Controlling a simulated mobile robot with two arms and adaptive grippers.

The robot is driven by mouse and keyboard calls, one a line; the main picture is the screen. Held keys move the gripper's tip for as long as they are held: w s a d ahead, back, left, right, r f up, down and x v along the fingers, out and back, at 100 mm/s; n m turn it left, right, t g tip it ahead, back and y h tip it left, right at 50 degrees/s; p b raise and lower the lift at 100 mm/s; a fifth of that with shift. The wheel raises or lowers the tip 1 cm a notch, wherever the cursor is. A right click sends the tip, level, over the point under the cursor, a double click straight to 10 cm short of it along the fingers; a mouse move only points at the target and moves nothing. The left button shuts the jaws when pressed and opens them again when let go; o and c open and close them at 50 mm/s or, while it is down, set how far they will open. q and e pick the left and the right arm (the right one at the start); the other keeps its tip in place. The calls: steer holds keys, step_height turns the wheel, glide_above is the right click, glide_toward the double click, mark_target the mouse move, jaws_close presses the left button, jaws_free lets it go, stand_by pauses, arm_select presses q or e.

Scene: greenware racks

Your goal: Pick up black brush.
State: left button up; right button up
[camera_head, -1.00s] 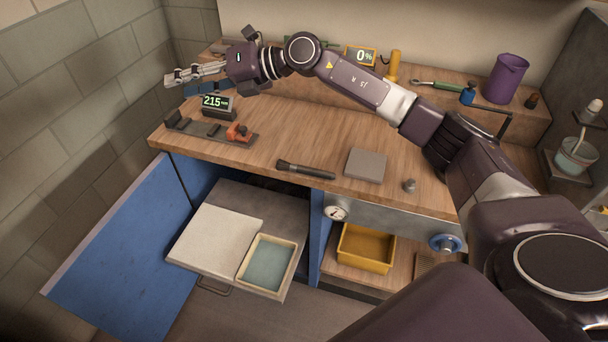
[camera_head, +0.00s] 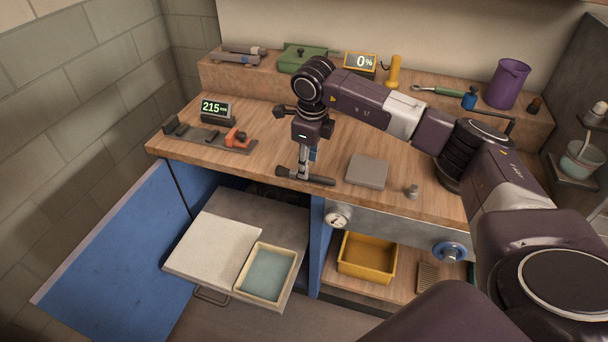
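The black brush (camera_head: 321,180) lies on the wooden bench top near its front edge, with its length running left to right. My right gripper (camera_head: 303,173) points straight down over the brush's middle. Its fingertips are at the brush and hide part of it. The fingers overlap in this view, so I cannot tell whether they are closed on the brush or still apart. The brush appears to rest on the bench. My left gripper is out of view.
A grey block (camera_head: 367,171) and a small metal knob-like piece (camera_head: 412,191) lie right of the brush. Below, an open drawer holds a pale board (camera_head: 213,246) and a tray (camera_head: 246,291).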

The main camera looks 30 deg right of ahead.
steer(key=f, duration=0.3)
steer(key=f+p, duration=0.1)
steer(key=shift+w+f, duration=0.15)
steer(key=shift+w, duration=0.15)
steer(key=shift+c, duration=0.4)
jaws_close()
